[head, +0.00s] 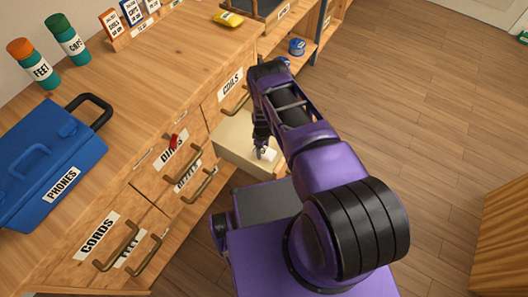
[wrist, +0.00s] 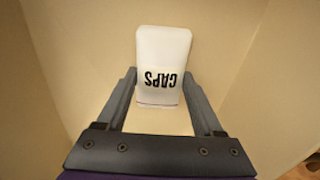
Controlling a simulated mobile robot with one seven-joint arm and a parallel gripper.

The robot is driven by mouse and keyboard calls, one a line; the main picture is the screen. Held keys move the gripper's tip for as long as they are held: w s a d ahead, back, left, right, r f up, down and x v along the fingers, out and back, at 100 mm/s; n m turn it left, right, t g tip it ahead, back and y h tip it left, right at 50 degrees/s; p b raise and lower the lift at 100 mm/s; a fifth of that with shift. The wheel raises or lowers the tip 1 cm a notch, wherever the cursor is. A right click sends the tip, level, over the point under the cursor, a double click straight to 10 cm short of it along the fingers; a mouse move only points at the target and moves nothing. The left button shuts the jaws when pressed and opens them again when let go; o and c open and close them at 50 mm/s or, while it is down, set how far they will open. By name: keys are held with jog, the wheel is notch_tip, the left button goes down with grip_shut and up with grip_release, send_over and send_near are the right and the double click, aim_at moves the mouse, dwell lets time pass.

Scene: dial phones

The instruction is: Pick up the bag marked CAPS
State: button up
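The white bag marked CAPS (wrist: 164,52) lies in an open pale-walled drawer (head: 232,157); its label reads upside down in the wrist view. In the head view a white patch of the bag (head: 268,154) shows just below my gripper (head: 262,146). In the wrist view my gripper (wrist: 160,72) is open, with one finger on each side of the bag. Gaps show between the fingers and the bag's near end; whether the fingertips touch its sides I cannot tell. My arm hides part of the drawer in the head view.
The drawer's walls stand close around my gripper. Other drawers read COILS (head: 231,84) and CORDS (head: 98,235). A blue PHONES case (head: 45,165) and two jars stand on the counter. Free floor lies at right.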

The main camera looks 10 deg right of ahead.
jog(key=c, duration=0.7)
jog(key=shift+c, duration=0.2)
jog(key=shift+r, duration=0.1)
